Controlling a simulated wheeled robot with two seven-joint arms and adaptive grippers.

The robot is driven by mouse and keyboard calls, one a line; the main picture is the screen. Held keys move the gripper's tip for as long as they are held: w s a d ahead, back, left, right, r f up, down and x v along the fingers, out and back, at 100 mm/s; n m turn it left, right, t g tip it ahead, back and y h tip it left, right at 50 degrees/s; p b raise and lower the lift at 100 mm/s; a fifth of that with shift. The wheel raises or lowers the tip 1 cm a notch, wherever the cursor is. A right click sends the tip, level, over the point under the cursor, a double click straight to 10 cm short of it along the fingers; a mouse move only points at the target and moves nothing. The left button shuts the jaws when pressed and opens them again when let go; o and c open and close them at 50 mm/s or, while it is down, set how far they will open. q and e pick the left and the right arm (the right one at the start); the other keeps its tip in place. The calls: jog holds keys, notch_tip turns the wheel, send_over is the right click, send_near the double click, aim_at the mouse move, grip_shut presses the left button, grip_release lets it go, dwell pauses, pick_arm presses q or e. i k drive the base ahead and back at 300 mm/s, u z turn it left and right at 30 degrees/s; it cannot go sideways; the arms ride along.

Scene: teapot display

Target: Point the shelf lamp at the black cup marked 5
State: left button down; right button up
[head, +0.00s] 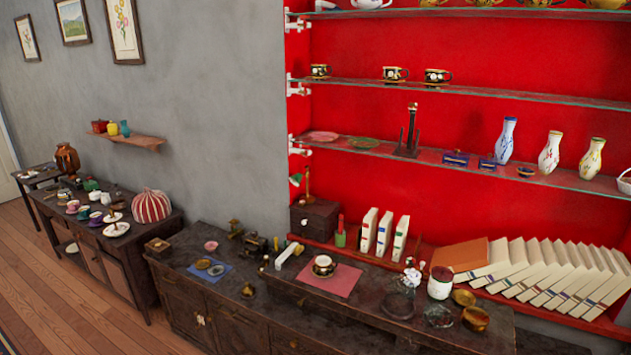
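A small lamp with a green shade (296,180) and a brass stem (308,184) stands at the left end of the red recess, by a dark box; its shade is on the left of the stem. I cannot tell exactly where it points. Three black cups with pale and gold decoration stand on the upper glass shelf: a left cup (320,71), a middle cup (395,74) and a right cup (437,77). A dark cup with a pale rim (323,265) sits on a pink mat. Numbers on the cups are too small to read. Neither gripper is in view.
The dark sideboard (230,291) below carries mats, small dishes and jars. White vases (505,140) and a dark stand (409,136) occupy the lower glass shelf (460,166). Leaning books (535,265) fill the lower right. Wooden floor (60,290) is clear at left.

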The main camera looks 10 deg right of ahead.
aim_at(296, 179)
jog(key=k, duration=0.75)
jog(key=u, duration=1.25)
jog(key=i, duration=2.05)
jog(key=z, duration=0.95)
